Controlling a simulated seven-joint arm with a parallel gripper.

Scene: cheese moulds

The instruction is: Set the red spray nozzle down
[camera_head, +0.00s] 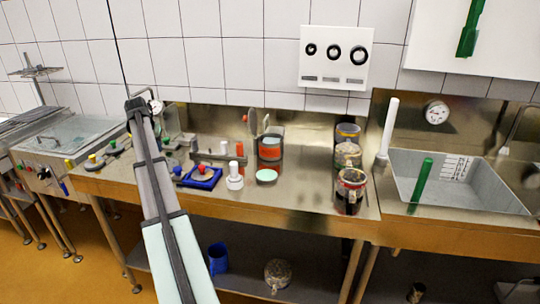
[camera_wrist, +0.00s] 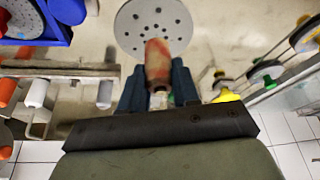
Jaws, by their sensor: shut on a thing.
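The red spray nozzle (camera_wrist: 158,60) sits between the two dark blue fingers of my gripper (camera_wrist: 160,80) in the wrist view. The fingers are shut on it. Its lower part, between the fingers, looks pale. A grey perforated disc (camera_wrist: 152,27) shows just past its far end. I cannot tell whether the disc is joined to the nozzle or lies apart from it. In the head view the dark end of my arm (camera_head: 137,106) is above the left part of the steel counter, and the fingers and nozzle cannot be made out clearly there.
A blue tray (camera_head: 199,182) with a disc in it stands on the counter (camera_head: 300,216). Near it are a rack (camera_head: 218,157), a white-handled tool (camera_head: 235,180) and a pale green disc (camera_head: 267,175). Jars (camera_head: 350,190) and a sink (camera_head: 460,180) are right. Counter between disc and jars is clear.

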